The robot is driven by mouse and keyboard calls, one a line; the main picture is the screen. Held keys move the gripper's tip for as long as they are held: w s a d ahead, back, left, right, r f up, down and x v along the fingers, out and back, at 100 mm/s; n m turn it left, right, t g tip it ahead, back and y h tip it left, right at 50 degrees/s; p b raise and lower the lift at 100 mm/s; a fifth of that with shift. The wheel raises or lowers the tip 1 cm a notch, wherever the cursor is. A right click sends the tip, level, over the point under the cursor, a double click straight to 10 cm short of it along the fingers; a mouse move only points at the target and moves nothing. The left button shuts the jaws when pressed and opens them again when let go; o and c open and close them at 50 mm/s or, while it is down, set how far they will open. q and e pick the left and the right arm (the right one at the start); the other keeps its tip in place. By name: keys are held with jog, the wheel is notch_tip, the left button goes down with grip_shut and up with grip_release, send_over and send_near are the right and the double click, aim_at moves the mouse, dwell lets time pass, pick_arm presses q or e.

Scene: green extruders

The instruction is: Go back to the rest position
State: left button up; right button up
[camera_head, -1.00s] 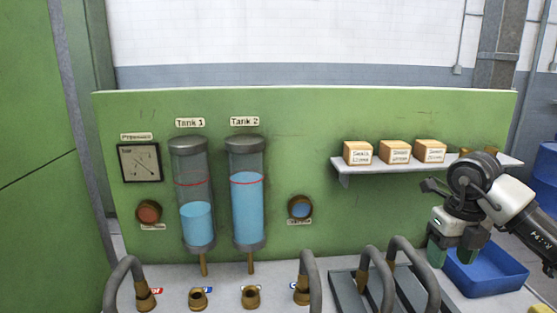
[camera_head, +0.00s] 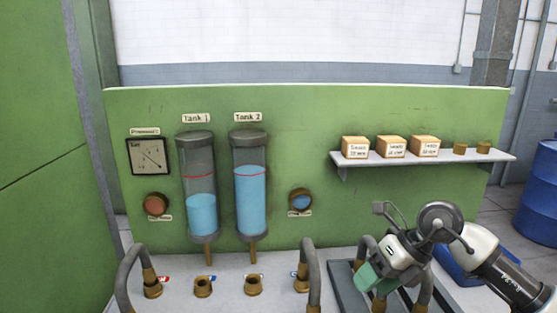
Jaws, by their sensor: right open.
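My right gripper (camera_head: 371,290) comes in from the lower right in the head view. Its green fingers point down and to the left, above the dark rack with grey hoses at the front right of the bench. It is open, and I see nothing held in it. Whether the fingers touch a hose is hard to tell, since the gripper overlaps them in the picture. My left gripper is not in view.
A green panel (camera_head: 270,115) carries a pressure gauge (camera_head: 150,156), Tank 1 (camera_head: 202,215) and Tank 2 (camera_head: 250,205). A shelf (camera_head: 490,156) holds small boxes (camera_head: 391,147). Brass fittings (camera_head: 203,287) and hoses (camera_head: 130,270) stand in front. A blue bin (camera_head: 455,262) is behind my right arm.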

jog(key=s+a+r+m+t+y, duration=0.2)
jog(key=a+y, duration=0.4)
jog(key=a, duration=0.1)
jog(key=s+a+r+m+t+y, duration=0.2)
jog(key=a+r+y, duration=0.1)
jog(key=a+y, duration=0.35)
jog(key=s+d+f+m+t+h, duration=0.1)
jog(key=d+f+m+t+h, duration=0.7)
jog(key=m, duration=0.7)
jog(key=s+d+f+m+t+h, duration=0.1)
jog(key=d+f+m+t+h, duration=0.35)
jog(key=m+h, duration=0.8)
jog(key=s+d+f+m+g+y, duration=0.1)
jog(key=s+d+f+m+g, duration=0.15)
jog(key=s+f+g, duration=0.7)
jog(key=s+d+f+m+g, duration=0.1)
jog(key=s+f+m+g, duration=0.3)
jog(key=s+f, duration=0.55)
jog(key=s+f+g, duration=0.1)
jog(key=s+f, duration=0.2)
jog(key=f, duration=2)
jog(key=s+d+f+g, duration=0.1)
jog(key=s+d+f, duration=0.1)
jog(key=s+f, duration=1.3)
jog(key=shift+s+d+f+n+g, duration=0.3)
jog(key=shift+s+d, duration=0.1)
jog(key=shift+s, duration=0.2)
